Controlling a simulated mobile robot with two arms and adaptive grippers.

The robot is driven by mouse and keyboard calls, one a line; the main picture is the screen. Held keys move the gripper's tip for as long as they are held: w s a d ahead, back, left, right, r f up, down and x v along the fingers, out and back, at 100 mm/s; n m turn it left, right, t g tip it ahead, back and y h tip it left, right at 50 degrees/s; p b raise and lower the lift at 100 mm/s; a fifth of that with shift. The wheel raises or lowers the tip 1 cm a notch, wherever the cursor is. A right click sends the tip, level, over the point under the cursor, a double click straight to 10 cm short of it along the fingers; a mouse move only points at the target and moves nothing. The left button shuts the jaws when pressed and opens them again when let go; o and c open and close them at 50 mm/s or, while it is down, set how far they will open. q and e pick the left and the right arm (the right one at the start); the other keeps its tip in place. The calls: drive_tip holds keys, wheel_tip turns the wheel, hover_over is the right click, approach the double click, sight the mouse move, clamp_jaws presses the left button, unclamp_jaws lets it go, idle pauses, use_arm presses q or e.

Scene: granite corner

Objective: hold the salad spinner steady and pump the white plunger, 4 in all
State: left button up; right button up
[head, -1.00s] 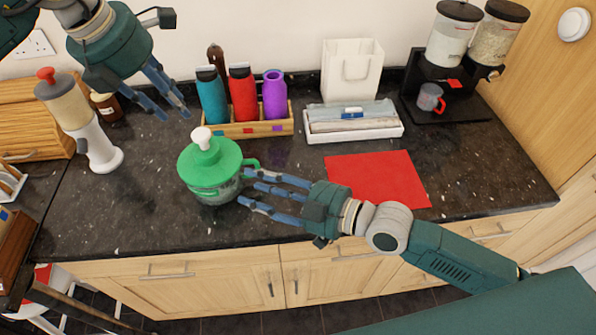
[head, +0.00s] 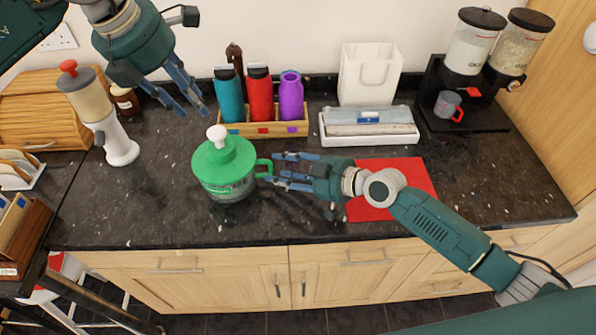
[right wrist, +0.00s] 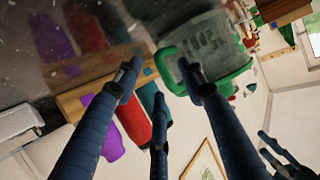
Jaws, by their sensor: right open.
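The salad spinner (head: 226,172) stands upright on the dark counter, with a green lid and a clear bowl. Its white plunger (head: 217,135) sticks up from the lid. In the right wrist view the spinner (right wrist: 205,45) lies just beyond the spread fingertips. My left gripper (head: 192,108) hangs in the air above and to the left of the spinner, fingers apart and empty.
A wooden rack (head: 262,130) with several bottles stands behind the spinner. A tall grinder (head: 112,135) stands to the left. A red mat (head: 410,185) lies right, under my right arm. A white tray (head: 370,138) and a dispenser (head: 465,110) stand farther back.

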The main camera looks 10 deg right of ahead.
drive_tip(key=shift+x, duration=1.05)
clamp_jaws()
use_arm(q)
clamp_jaws()
idle(0.5)
